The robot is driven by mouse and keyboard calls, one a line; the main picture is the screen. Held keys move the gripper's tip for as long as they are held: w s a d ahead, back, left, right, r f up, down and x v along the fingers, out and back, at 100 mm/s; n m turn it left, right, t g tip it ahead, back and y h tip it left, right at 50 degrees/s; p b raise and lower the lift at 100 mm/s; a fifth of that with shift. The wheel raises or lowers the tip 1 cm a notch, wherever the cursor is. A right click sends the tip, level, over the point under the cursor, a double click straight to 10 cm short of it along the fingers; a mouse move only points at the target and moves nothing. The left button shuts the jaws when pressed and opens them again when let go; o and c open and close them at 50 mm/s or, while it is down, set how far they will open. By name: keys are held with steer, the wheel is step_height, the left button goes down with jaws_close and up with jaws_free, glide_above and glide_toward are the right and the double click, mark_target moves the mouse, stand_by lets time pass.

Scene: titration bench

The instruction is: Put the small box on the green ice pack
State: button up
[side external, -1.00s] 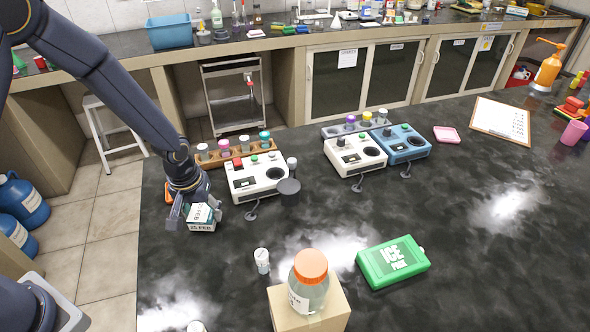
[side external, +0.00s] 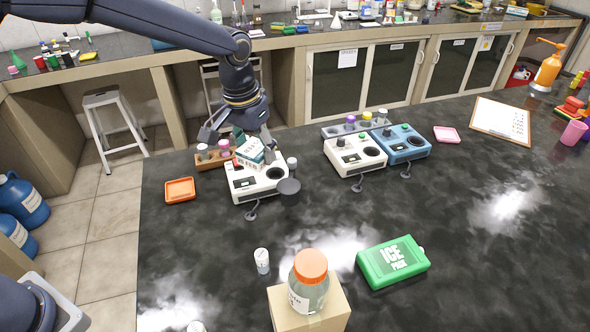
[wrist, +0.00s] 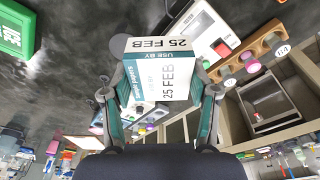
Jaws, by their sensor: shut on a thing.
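The small box (side external: 251,152) is white and teal, with "25 FEB" and "USE BY" printed on it in the wrist view (wrist: 163,76). My gripper (side external: 238,138) is shut on it and holds it, tilted, above the left white instrument in the side view. In the wrist view the two fingers (wrist: 160,98) press on opposite sides of the box. The green ice pack (side external: 392,262) lies flat on the dark bench at the right front, well apart from my gripper. Its corner also shows at the upper left of the wrist view (wrist: 14,28).
The left white instrument (side external: 243,184) and a tube rack (side external: 210,160) are under and beside my gripper. A cardboard box (side external: 335,306) bearing an orange-capped bottle (side external: 310,285) stands left of the ice pack. A small white vial (side external: 262,260) stands nearby. The bench right of the ice pack is clear.

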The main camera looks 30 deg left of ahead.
steer(key=w+d+r+m, duration=0.1)
steer(key=w+d+m, duration=0.2)
steer(key=d, duration=0.7)
steer(key=m+h, duration=0.1)
steer(key=m, duration=0.4)
glide_above(385, 260)
steer(key=shift+g, duration=0.3)
steer(key=f, duration=0.8)
steer(key=shift+s+a+f, duration=0.1)
steer(key=shift+s+f, duration=0.1)
steer(key=shift+s, duration=0.05)
steer(key=shift+f, duration=2.8)
steer(key=o, duration=1.2)
steer(key=shift+f, duration=0.1)
steer(key=shift+c, duration=0.2)
